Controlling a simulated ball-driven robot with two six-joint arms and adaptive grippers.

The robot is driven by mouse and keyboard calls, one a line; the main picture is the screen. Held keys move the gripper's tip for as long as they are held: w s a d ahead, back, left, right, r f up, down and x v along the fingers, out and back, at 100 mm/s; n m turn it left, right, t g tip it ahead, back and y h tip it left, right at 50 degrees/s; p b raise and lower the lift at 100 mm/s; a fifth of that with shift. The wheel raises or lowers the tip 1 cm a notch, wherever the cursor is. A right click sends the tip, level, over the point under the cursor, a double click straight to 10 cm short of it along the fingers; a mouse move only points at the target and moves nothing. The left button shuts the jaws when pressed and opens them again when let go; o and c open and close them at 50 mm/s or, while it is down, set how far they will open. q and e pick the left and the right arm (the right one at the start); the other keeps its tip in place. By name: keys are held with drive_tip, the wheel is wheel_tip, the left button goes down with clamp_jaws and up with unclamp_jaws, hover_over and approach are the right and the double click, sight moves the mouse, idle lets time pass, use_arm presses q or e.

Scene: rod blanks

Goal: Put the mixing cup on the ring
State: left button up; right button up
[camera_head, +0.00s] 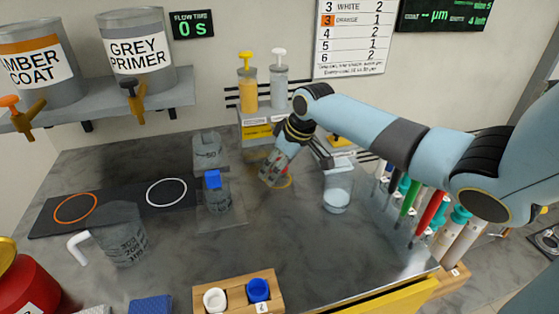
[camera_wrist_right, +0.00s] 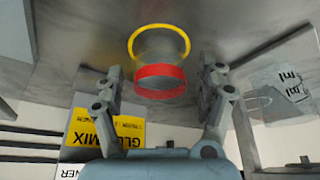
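A clear cup with a red band (camera_wrist_right: 160,82) is between the fingers of my right gripper (camera_wrist_right: 160,90) in the right wrist view. The fingers stand apart, with a narrow gap on each side of the band. A yellow ring (camera_wrist_right: 131,44) shows around the cup's far end; I cannot tell whether the cup rests on the surface. In the head view, my right gripper (camera_head: 272,174) is low over the worktop and mostly hides the cup. The yellow ring (camera_head: 287,184) shows partly beside it. My left gripper is not in view.
A clear cup with white contents (camera_head: 337,198) stands close on the right. A container with a blue block (camera_head: 213,180) is on the left, near a handled jug (camera_head: 122,238). A dark mat (camera_head: 118,203) bears orange and white rings. Pump bottles (camera_head: 249,88) stand behind.

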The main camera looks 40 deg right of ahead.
drive_tip(key=p+v, duration=0.1)
drive_tip(key=v, duration=1.2)
drive_tip(key=shift+w+r, duration=0.1)
idle(0.3)
